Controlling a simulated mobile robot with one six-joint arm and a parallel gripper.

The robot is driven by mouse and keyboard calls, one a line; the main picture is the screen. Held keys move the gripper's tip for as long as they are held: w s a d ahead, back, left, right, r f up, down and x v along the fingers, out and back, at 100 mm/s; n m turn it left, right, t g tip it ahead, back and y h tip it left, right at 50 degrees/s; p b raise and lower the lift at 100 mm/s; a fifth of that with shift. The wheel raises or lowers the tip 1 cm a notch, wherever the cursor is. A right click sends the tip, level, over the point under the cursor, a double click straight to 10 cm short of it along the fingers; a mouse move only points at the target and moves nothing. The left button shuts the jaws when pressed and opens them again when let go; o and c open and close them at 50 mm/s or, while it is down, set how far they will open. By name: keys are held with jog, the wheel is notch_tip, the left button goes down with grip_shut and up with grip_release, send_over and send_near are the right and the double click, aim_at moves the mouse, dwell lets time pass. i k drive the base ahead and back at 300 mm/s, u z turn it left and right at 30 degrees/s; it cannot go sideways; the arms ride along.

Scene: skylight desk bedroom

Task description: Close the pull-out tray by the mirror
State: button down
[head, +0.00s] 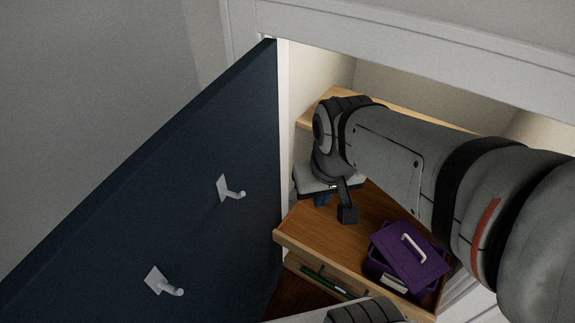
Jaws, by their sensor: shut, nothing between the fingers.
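The pull-out tray (312,228) is a brown wooden board with a pale front edge, standing out from the cupboard. A purple box (408,258) with a light handle on its lid rests on its right part. My gripper (347,212) is shut and empty, pointing down over the back left part of the tray. Whether its tip touches the tray I cannot tell. My arm comes in from the right and hides the tray's back right part. I cannot make out a mirror.
An open dark blue door (215,150) with two pale hooks fills the left. A wooden shelf (310,118) lies above the tray, behind my wrist. Below the tray's front edge, long green things (328,283) show. The white cupboard frame (420,45) runs along the top.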

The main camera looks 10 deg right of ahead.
aim_at(315, 235)
jog(key=u, duration=0.1)
jog(key=k, duration=1.25)
jog(key=z, duration=0.4)
jog(key=i, duration=1)
